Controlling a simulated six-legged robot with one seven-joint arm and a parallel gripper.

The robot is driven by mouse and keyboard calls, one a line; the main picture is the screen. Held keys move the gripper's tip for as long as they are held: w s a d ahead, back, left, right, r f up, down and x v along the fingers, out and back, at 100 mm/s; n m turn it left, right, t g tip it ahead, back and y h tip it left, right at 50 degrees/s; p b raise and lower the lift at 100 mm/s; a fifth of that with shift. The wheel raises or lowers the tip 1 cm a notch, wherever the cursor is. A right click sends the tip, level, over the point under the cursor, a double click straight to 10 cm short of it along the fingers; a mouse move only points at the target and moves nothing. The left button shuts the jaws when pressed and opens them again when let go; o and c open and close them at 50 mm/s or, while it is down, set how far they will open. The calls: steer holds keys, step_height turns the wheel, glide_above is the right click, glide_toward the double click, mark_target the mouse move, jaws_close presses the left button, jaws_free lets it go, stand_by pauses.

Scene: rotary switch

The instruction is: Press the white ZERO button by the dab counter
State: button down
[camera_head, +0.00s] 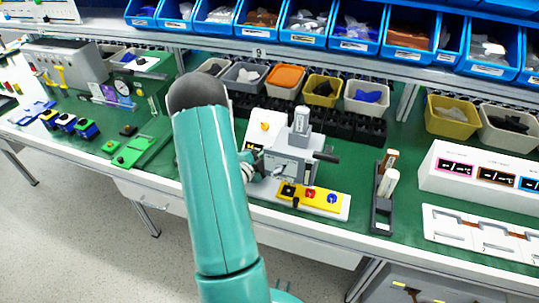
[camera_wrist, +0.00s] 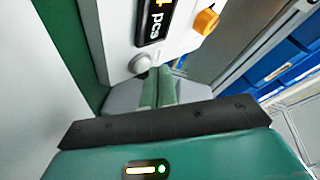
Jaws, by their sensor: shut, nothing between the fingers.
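The dab counter's white panel (camera_wrist: 120,30) fills the upper middle of the wrist view. Its dark display (camera_wrist: 156,20) reads "pcs" with part of a yellow digit. A round whitish button (camera_wrist: 140,63) sits just below the display; no ZERO label is readable. My gripper (camera_wrist: 158,80) is shut and empty, its fingertips close below and right of the button. I cannot tell whether they touch it. In the head view the white panel (camera_head: 262,122) with an orange knob stands behind my teal arm, which hides the button and most of my gripper.
An orange knob (camera_wrist: 206,21) sticks out right of the display. A grey press machine (camera_head: 290,160) with a dark handle stands right of my arm, behind a yellow control strip (camera_head: 320,200). Coloured bins line the back.

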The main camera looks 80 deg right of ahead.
steer(key=shift+s+a+f, duration=0.1)
steer(key=shift+a+f, duration=0.1)
steer(key=shift+f, duration=0.55)
steer(key=shift+a+f, duration=0.15)
steer(key=shift+a, duration=0.55)
steer(key=shift+w+a+r, duration=0.3)
steer(key=shift+a+r, duration=0.3)
steer(key=shift+r, duration=0.3)
steer(key=shift+a+r, duration=0.4)
steer(key=shift+r, duration=0.35)
steer(key=shift+a+r, duration=0.4)
steer(key=shift+r, duration=0.3)
